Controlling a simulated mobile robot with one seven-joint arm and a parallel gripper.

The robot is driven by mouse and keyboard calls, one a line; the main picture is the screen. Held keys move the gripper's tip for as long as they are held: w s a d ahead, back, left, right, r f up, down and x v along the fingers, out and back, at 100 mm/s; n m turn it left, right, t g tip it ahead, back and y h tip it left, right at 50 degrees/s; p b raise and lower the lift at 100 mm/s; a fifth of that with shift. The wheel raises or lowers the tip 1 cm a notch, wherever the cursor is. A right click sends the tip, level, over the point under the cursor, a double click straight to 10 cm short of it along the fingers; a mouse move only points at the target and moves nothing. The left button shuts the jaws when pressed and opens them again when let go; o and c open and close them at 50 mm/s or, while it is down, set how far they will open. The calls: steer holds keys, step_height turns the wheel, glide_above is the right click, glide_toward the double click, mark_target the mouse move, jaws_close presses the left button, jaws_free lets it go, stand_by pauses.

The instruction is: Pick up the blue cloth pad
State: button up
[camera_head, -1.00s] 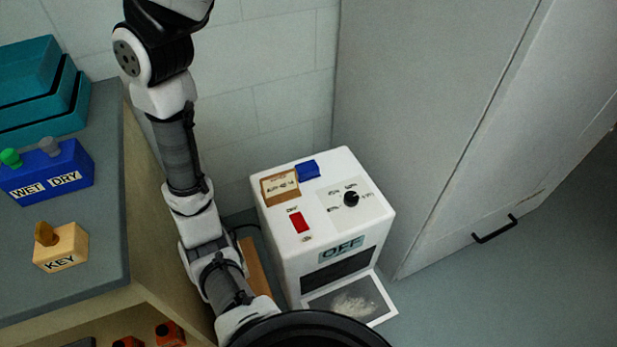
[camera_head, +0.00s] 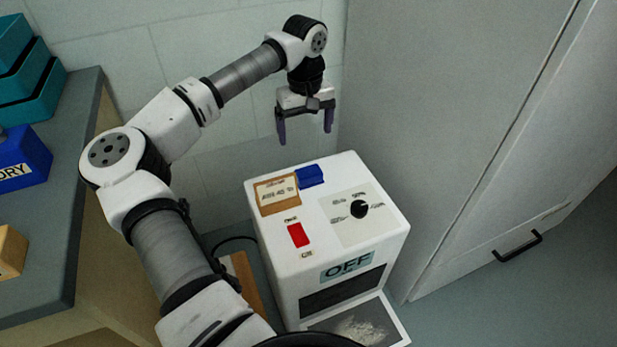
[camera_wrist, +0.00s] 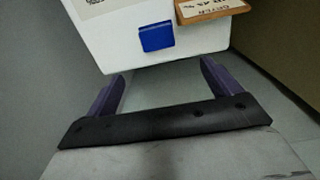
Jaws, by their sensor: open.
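The blue cloth pad (camera_head: 310,176) lies on the top of the white machine, near its back edge, beside a wooden-framed label. In the wrist view the blue pad (camera_wrist: 157,37) shows ahead of my fingers, near the edge of the white top. My gripper (camera_head: 305,138) is open and empty, pointing down above and behind the pad, apart from it. In the wrist view my gripper (camera_wrist: 160,88) shows two purple fingers spread wide, with nothing between them.
The white machine (camera_head: 290,265) carries a wooden label block (camera_head: 277,194), a red switch (camera_head: 298,235) and a black knob (camera_head: 360,209). A grey cabinet (camera_head: 450,120) stands close on the right. A bench (camera_head: 60,220) with boxes is at left.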

mark_target(307, 168)
step_height(307, 168, down, 13)
steer(key=shift+w+d+f+b, duration=0.1)
steer(key=shift+f+b, duration=0.1)
steer(key=shift+b, duration=0.75)
steer(key=c, duration=1.1)
steer(key=shift+o, duration=0.2)
steer(key=shift+r, duration=0.1)
step_height(307, 168, up, 20)
steer(key=p, duration=0.3)
steer(key=o, duration=0.3)
steer(key=shift+c, duration=1)
